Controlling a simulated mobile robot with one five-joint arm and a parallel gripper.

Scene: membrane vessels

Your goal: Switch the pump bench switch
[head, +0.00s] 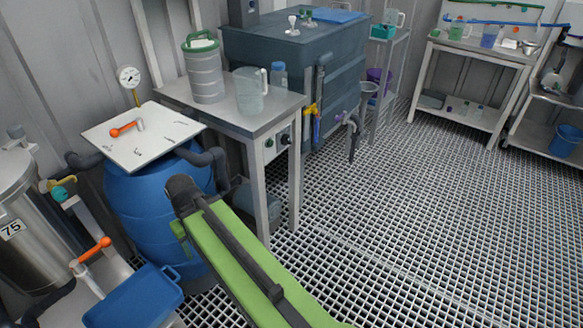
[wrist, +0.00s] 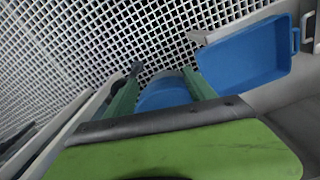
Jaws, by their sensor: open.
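The pump bench (head: 262,122) is a small steel table left of centre in the head view. A pale switch box (head: 278,146) sits on its front below the top, with two small dark knobs or switches; their positions are too small to read. My green arm reaches up from the bottom to in front of the blue drum, left of and below the box. My gripper (wrist: 162,70) shows in the wrist view as two green fingers, apart and pointing down toward the floor grating. A blue rounded thing shows between or beyond them. The bench switch is not in the wrist view.
A blue drum (head: 150,205) with a white lid (head: 140,136) and orange-handled valve stands left of the bench. A blue bin (head: 135,297) is at lower left; a blue tray-like container (wrist: 245,52) shows right in the wrist view. Open grating (head: 400,220) lies to the right.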

